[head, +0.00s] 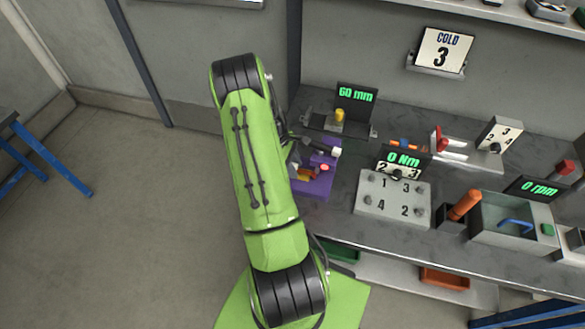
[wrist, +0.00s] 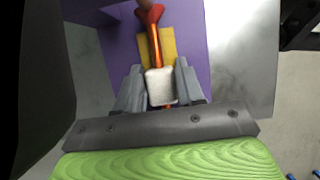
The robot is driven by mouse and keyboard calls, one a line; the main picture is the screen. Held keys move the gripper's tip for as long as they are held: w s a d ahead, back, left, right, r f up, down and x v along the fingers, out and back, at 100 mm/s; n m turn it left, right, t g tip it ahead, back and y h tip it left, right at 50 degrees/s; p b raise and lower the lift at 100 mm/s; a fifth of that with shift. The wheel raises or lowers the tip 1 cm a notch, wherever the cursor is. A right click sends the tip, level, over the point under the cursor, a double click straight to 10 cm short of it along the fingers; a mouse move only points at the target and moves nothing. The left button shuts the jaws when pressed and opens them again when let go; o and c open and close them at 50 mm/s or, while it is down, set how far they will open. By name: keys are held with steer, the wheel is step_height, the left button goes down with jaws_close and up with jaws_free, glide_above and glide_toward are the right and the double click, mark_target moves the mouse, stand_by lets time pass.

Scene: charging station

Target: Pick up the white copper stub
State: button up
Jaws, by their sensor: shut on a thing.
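In the wrist view, my gripper (wrist: 159,80) is shut on the white copper stub (wrist: 160,88). Its white block sits between the two grey fingers, with a copper-orange rod running up the picture from it. A red piece (wrist: 150,14) shows at the rod's far end. The purple holder (wrist: 195,40) lies behind, with a yellow patch (wrist: 168,45) next to the rod. I cannot tell whether the stub still touches the holder. In the head view, my green arm hides most of the gripper beside the purple holder (head: 316,187).
A grey block with numbered spots (head: 392,199) stands right of the purple holder. A 60 mm display (head: 357,94) with a yellow knob (head: 339,115) stands behind it. An orange cylinder (head: 464,205) and a grey basin (head: 512,220) are farther right. Open floor lies left.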

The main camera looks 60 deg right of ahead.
steer(key=shift+r, duration=0.1)
steer(key=shift+r, duration=0.3)
steer(key=r, duration=0.1)
steer(key=a+r, duration=0.1)
steer(key=shift+r, duration=0.4)
steer(key=s+a, duration=0.2)
steer(key=a, duration=1.4)
steer(key=shift+s+a+b, duration=0.4)
steer(key=shift+b, duration=0.05)
